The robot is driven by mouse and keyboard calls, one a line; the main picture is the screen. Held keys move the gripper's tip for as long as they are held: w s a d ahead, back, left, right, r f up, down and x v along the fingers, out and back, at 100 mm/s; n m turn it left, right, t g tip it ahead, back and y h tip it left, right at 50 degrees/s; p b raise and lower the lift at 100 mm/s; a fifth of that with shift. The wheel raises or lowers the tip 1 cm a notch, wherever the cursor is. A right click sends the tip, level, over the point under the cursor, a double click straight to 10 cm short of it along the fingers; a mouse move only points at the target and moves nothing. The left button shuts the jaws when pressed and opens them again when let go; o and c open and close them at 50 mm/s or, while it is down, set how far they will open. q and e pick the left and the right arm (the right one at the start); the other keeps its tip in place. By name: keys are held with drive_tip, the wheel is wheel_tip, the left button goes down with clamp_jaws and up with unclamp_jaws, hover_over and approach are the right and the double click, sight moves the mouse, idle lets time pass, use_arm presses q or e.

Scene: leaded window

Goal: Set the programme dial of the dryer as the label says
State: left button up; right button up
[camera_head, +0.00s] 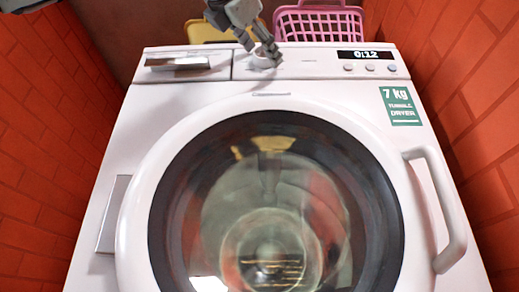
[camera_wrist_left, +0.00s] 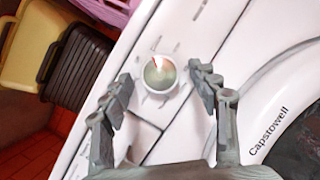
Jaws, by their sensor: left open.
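The white dryer (camera_head: 115,170) faces me with its round door closed. Its programme dial (camera_head: 262,62) is on the top panel, partly hidden by my left gripper (camera_head: 264,48). In the left wrist view the dial (camera_wrist_left: 160,73) is a round knob with a greenish face, a pale pointer area with a red mark near its top, and small ticks around it. The left gripper's open fingers stand on either side of the dial, with nothing held; contact cannot be told. A green label (camera_head: 401,105) reads "7 kg" and "DRYER". My right gripper is not seen.
A display (camera_head: 364,55) reads 0:12 above several small buttons. A drawer (camera_head: 182,66) is at the panel's left. A pink basket (camera_head: 318,22) and a yellow container (camera_head: 205,31) stand behind the dryer. Red brick walls close in both sides.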

use_arm(q)
drive_tip(key=v, duration=1.2)
